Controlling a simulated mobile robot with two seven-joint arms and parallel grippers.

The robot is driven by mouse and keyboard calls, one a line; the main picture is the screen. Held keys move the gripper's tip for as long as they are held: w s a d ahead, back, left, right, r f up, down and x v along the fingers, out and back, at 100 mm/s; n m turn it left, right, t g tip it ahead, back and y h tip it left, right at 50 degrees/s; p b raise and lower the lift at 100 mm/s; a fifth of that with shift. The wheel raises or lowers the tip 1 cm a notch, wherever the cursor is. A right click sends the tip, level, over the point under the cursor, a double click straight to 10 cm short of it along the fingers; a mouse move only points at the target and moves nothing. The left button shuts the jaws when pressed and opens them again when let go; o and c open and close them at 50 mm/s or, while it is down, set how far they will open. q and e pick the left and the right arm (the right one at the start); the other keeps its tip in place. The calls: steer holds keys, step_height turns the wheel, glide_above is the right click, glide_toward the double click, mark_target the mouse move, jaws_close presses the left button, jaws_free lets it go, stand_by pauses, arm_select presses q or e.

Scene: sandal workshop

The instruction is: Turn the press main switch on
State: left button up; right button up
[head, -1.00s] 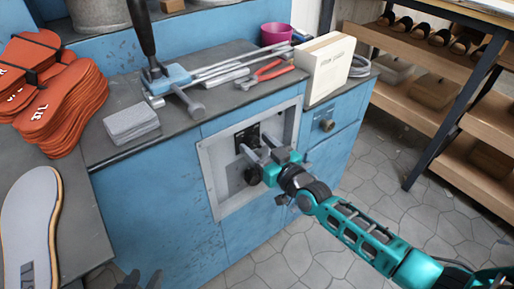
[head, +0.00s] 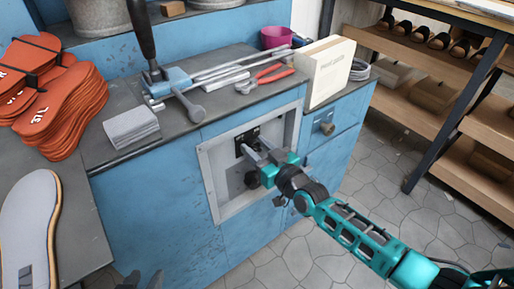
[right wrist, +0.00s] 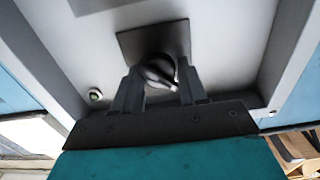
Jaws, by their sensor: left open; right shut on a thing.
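The press main switch is a dark rotary knob (right wrist: 160,70) on a dark square plate (right wrist: 130,42) in the right wrist view. In the head view its black plate (head: 240,146) sits high on the recessed grey panel (head: 219,185) of the blue press cabinet. My right gripper (head: 254,150) reaches the panel from the right. Its fingers (right wrist: 160,88) are shut on the knob, one on each side, and partly hide it in the head view. Dark fingertips of my left gripper (head: 140,281) show at the bottom left edge, open and away from the panel.
A second black knob (head: 251,180) sits lower on the panel. A small round button (right wrist: 95,95) shows in the right wrist view. Pliers (head: 265,78), a pale box (head: 328,72) and orange soles (head: 65,110) lie on the worktop. Floor at right is open before the shelves (head: 440,128).

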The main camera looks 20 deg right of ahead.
steer(key=shift+m, duration=0.3)
steer(key=m, duration=0.4)
steer(key=shift+d+f, duration=0.1)
steer(key=shift+d, duration=0.05)
steer(key=m, duration=0.4)
steer(key=shift+f+m, duration=0.1)
steer(key=shift+m, duration=0.3)
steer(key=m+b, duration=0.1)
steer(key=m, duration=0.3)
steer(key=shift+d+f+m, duration=0.1)
steer(key=shift+f+m, duration=0.05)
steer(key=shift+m, duration=0.15)
steer(key=shift+m+b, duration=0.7)
steer(key=shift+m, duration=1.2)
steer(key=shift+f, duration=0.1)
steer(key=o, duration=0.7)
steer(key=shift+o, duration=1.3)
steer(key=shift+r, duration=0.2)
